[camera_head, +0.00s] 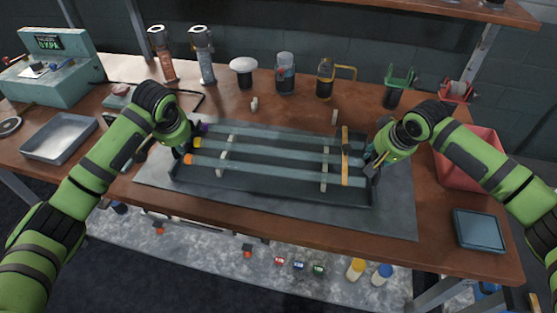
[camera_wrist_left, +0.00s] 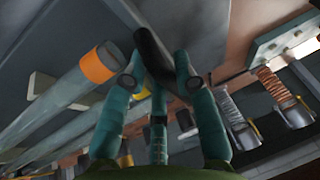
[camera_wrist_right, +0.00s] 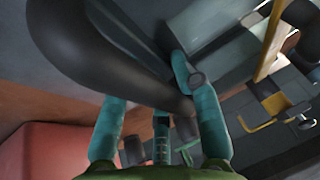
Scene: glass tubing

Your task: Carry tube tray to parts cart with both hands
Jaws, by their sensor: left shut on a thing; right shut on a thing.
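The tube tray (camera_head: 285,197) is a dark shallow tray on a grey mat on the wooden bench in the head view. Several pale glass tubes lie lengthwise in it across white supports; their left ends carry orange, yellow and purple caps. The orange-capped tube (camera_wrist_left: 75,82) shows close up in the left wrist view. My left gripper (camera_head: 183,150) is shut on the tray's left end, its fingers around a dark handle (camera_wrist_left: 152,50). My right gripper (camera_head: 375,165) is shut on the right end, around a dark curved handle (camera_wrist_right: 110,65). No parts cart can be made out.
A metal pan (camera_head: 58,138) and a teal machine (camera_head: 50,80) stand left. Bottles and jars (camera_head: 285,75) line the back. A red bin (camera_head: 470,155) and a blue-grey box (camera_head: 479,229) are at right. An orange-yellow bar (camera_head: 345,158) lies across the tray's right part.

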